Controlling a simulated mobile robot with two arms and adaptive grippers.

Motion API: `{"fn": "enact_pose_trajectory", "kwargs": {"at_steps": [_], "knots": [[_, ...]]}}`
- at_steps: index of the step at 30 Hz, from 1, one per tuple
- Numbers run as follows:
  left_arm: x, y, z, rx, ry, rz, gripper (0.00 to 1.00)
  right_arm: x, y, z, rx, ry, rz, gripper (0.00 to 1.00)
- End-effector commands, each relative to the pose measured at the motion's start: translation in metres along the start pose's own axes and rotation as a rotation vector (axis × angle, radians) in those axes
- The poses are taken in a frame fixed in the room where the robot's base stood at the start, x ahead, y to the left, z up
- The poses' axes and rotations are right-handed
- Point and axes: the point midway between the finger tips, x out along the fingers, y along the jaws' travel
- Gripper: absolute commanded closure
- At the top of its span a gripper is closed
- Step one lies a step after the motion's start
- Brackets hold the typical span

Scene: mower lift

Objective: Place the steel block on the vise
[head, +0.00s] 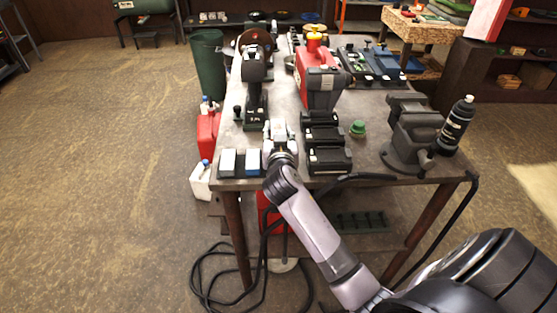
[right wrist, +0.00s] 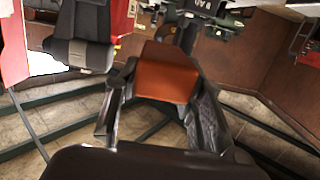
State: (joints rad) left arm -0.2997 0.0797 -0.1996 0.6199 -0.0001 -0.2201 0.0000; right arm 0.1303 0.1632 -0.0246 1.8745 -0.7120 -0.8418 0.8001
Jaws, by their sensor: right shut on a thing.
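My right gripper (head: 279,133) is above the near edge of the workbench, left of the black battery packs. In the right wrist view its two fingers (right wrist: 160,98) are shut on a block with an orange-brown face (right wrist: 168,72). I take this for the steel block; in the head view I cannot make it out clearly between the fingers. The grey vise (head: 412,140) stands at the bench's right front, well to the right of the gripper. I see no block on it. My left gripper is not in view.
Black battery packs (head: 328,160) and a green-capped item (head: 358,129) lie between gripper and vise. A black bottle (head: 456,126) stands right of the vise. Two small blocks (head: 240,162) lie left of the gripper.

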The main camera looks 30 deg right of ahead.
Motion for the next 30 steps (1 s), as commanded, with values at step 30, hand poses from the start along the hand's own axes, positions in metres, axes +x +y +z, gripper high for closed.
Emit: {"fn": "enact_pose_trajectory", "kwargs": {"at_steps": [30], "knots": [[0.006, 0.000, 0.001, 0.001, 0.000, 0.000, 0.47, 0.017, 0.000, 0.104, 0.002, 0.005, -0.001, 1.00]]}}
